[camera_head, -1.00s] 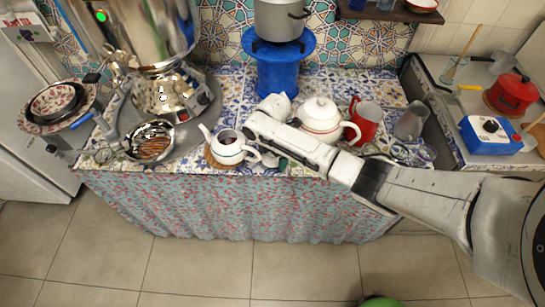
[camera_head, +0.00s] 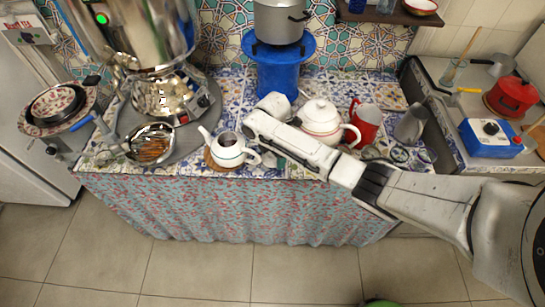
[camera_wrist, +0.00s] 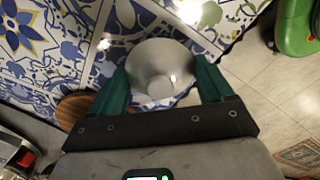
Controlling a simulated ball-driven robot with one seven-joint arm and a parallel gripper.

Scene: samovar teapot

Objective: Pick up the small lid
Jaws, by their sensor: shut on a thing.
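The small lid (camera_wrist: 160,68) is a pale grey round piece with a knob-like centre. In the wrist view it sits between the two green fingers of my gripper (camera_wrist: 161,72), which is shut on it. The lid is over the blue-and-white tiled counter near its front edge; its exact height cannot be told. In the head view my white arm covers most of the gripper and the lid. A small white teapot (camera_head: 228,150) without a lid stands on a round wooden coaster, left of my wrist. A larger white teapot (camera_head: 320,118) with its lid on stands behind my arm.
A samovar (camera_head: 170,95) and a metal bowl (camera_head: 150,141) stand at the left. A red mug (camera_head: 368,118) and a metal jug (camera_head: 411,122) stand right of the large teapot. A blue stand (camera_head: 278,75) with a pot is behind. The counter's front edge (camera_head: 235,176) is close.

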